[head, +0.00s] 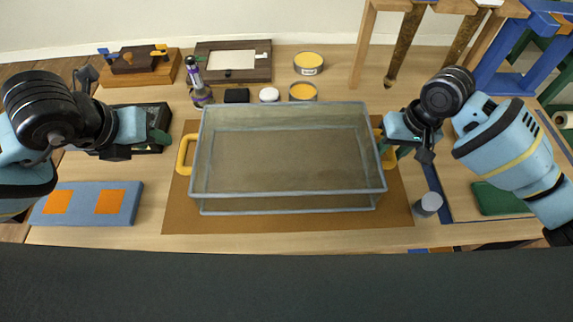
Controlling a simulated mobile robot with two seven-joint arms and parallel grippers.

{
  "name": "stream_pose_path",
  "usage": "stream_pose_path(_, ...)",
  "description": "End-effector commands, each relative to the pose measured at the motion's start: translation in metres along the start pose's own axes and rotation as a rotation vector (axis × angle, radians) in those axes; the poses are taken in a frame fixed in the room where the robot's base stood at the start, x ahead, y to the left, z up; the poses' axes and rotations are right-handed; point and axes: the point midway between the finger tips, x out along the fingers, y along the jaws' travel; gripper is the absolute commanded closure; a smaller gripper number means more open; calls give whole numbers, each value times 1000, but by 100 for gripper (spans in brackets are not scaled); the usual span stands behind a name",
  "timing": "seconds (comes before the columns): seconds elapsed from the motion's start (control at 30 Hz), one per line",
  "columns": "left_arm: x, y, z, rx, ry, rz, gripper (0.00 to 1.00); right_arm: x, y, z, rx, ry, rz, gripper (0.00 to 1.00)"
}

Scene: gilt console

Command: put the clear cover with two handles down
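The clear cover (288,192) is a see-through box with grey-blue edges. It is over the brown mat (400,212) in the middle of the table, and looks level. I cannot tell whether its lower edge touches the mat. Its left yellow handle (183,156) is free, and its right yellow handle (389,160) is partly hidden by my gripper. My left gripper (160,138) is to the left of the left handle, apart from it. My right gripper (391,146) is right at the right handle; its grip is too small to make out.
A blue block with orange squares (87,204) lies at the front left. A dark tray (152,127) is under my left gripper. A bottle (196,80), tins (308,64) and a framed panel (233,62) stand behind the cover. A grey cylinder (428,204) stands at right.

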Motion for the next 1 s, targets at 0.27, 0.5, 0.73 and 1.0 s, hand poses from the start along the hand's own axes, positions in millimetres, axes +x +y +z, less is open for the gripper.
stream_pose_path(0.27, 0, 0, 0, 0, 0, 0, 62, -18, 0, -1, 0, 3, -1, 62)
stream_pose_path(0.5, 0, 0, 0, 0, 0, 0, 62, -65, 0, -1, -1, 4, 0, 62)
stream_pose_path(0.73, 0, 0, 0, 0, 0, -1, 62, -103, 0, -1, 0, 3, 0, 62)
stream_pose_path(1.0, 0, 0, 0, 0, 0, -1, 62, -120, 0, 0, 0, 0, 1, 62)
